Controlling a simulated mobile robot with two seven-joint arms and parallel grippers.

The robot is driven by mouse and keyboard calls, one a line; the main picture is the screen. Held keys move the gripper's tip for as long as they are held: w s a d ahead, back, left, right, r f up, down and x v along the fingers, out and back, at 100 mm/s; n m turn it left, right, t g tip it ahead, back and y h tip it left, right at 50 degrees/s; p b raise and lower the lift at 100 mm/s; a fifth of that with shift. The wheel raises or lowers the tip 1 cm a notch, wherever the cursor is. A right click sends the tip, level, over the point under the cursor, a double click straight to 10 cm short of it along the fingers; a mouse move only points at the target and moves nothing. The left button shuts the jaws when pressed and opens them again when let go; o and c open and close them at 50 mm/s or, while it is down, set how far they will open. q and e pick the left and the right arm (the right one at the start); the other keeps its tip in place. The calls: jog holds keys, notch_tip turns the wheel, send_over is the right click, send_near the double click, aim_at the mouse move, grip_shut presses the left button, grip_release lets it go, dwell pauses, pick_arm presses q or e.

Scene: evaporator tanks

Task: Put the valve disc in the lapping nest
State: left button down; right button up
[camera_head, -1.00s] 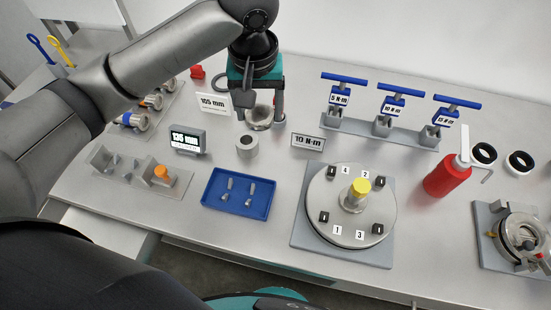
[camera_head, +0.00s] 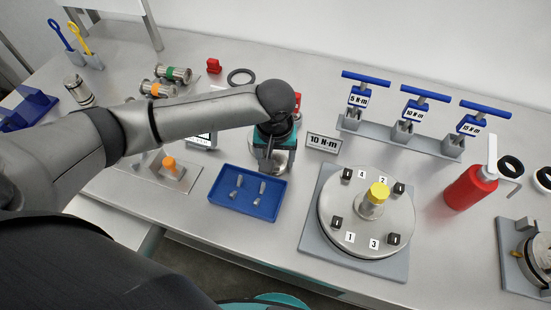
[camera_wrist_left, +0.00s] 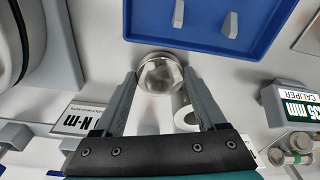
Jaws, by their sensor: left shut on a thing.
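My left gripper (camera_head: 266,166) is above the bench, just behind the blue tray. In the left wrist view its fingers (camera_wrist_left: 160,80) are shut on a round, shiny metal disc (camera_wrist_left: 160,74), which I take as the valve disc. The disc's pale edge also shows beside the gripper in the head view (camera_head: 284,160). A short grey cylinder with a hole (camera_wrist_left: 186,118) stands below and between the fingers; it may be the lapping nest, but I cannot tell. The gripper hides it in the head view. My right gripper is not in view.
The blue tray (camera_head: 224,199) holds several small metal pieces. The 10 N·m sign (camera_head: 322,143) stands right of the gripper. A round plate (camera_head: 336,222) with a yellow knob is farther right. A red bottle (camera_head: 468,188) and torque tools (camera_head: 406,130) stand beyond.

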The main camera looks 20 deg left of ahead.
pick_arm(q)
jog(key=shift+f, duration=0.1)
grip_release()
jog(key=shift+f, duration=0.1)
dwell(0.3)
